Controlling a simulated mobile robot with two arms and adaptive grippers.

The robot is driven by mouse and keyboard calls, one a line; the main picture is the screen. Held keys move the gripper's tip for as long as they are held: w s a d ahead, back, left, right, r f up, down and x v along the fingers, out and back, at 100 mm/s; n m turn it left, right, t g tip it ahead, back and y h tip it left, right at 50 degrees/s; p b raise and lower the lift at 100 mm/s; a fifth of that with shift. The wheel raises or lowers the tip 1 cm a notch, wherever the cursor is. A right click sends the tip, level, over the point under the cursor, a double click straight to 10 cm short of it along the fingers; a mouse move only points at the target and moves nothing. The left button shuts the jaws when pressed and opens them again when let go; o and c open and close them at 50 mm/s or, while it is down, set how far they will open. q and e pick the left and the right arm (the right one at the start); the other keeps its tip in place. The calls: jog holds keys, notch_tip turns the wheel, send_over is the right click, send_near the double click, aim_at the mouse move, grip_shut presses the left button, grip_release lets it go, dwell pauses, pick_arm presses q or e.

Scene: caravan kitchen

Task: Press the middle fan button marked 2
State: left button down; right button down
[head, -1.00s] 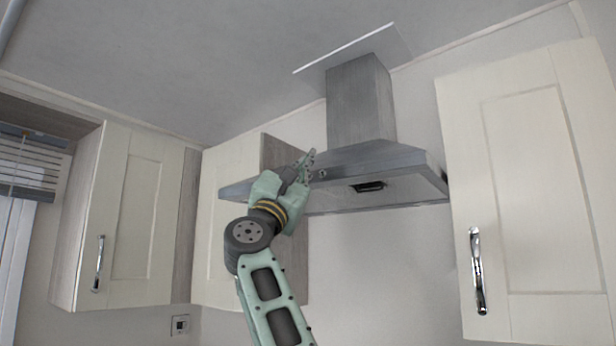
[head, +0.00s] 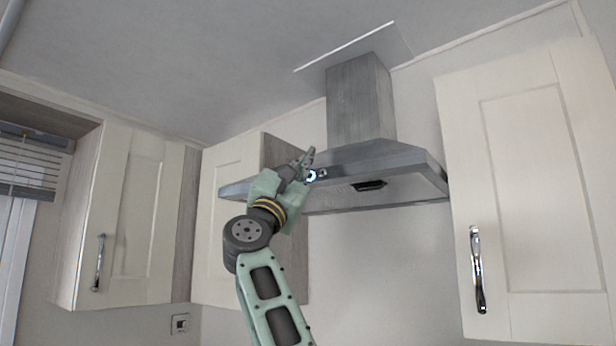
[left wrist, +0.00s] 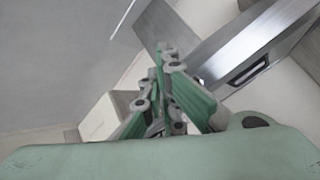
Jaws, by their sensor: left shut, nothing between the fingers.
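The cooker hood (head: 375,165) is grey metal with a sloped front and a chimney. It also shows in the left wrist view (left wrist: 250,45). Small round buttons sit on its front band; one button (head: 311,176) shows a bright bluish-white ring just beside my fingertips. I cannot read any number on it. My left gripper (head: 308,157) is shut and empty, its tips at the hood's front band, close to the lit button. Whether the tips touch the hood I cannot tell. The gripper hides part of the band to the left. In the left wrist view, the shut fingers (left wrist: 166,52) point toward the hood.
A cream cabinet (head: 530,180) with a metal handle hangs right of the hood. Another cream cabinet (head: 228,215) is behind my left arm, and a third (head: 130,215) hangs further left. The wall below the hood is clear.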

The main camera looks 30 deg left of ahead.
pick_arm(q)
jog(key=s+b, duration=0.3)
jog(key=s, duration=0.3)
jog(key=shift+a, duration=0.25)
dwell(0.4)
